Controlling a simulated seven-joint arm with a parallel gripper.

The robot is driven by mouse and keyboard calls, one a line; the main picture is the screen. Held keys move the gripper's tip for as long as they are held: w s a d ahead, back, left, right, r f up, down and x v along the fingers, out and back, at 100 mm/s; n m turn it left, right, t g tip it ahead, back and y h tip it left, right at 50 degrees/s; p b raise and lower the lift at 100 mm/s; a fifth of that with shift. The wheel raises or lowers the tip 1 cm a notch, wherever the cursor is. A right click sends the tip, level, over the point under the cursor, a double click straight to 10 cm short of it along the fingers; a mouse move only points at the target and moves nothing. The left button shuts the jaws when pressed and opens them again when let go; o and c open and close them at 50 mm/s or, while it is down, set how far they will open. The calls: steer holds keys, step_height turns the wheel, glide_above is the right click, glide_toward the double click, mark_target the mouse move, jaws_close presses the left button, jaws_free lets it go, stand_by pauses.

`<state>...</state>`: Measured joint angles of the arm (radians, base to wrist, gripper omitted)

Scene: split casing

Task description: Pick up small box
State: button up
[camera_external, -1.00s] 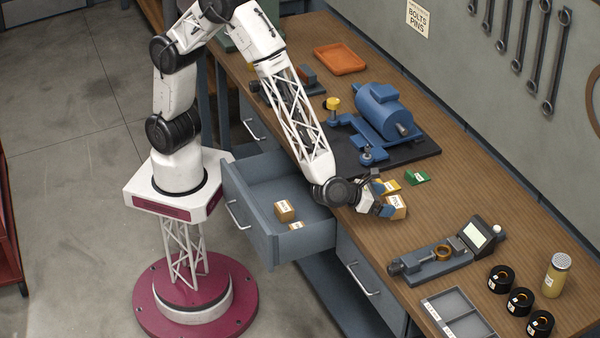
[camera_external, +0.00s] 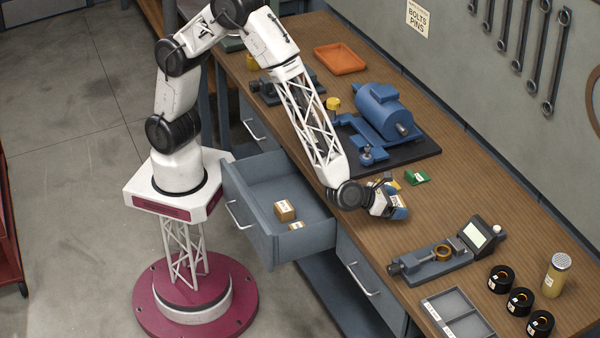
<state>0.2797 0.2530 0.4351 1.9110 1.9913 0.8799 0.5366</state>
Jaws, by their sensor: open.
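My gripper (camera_external: 392,205) is open, low over the workbench, with its blue fingertips around or just in front of a small tan cardboard box (camera_external: 379,203). Most of that box is hidden by the gripper, and I cannot tell whether the fingers touch it. In the open drawer sit a small tan box (camera_external: 285,210) with a white label and a second, lower tan box (camera_external: 296,226) near the front wall.
The open drawer (camera_external: 232,185) juts out below my arm. A green labelled piece (camera_external: 417,177) lies right of the gripper. The blue motor casing (camera_external: 385,112) stands behind on a dark mat. A measuring fixture (camera_external: 435,260) stands to the front right, with bare bench between.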

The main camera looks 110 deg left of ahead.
mark_target(398, 201)
steer(key=shift+w+a+f, duration=0.15)
steer(key=shift+w+a, duration=0.1)
steer(key=shift+w, duration=0.1)
steer(key=shift+c, duration=0.4)
steer(key=c, duration=1.1)
steer(key=shift+o, duration=0.2)
steer(key=shift+r, duration=5.05)
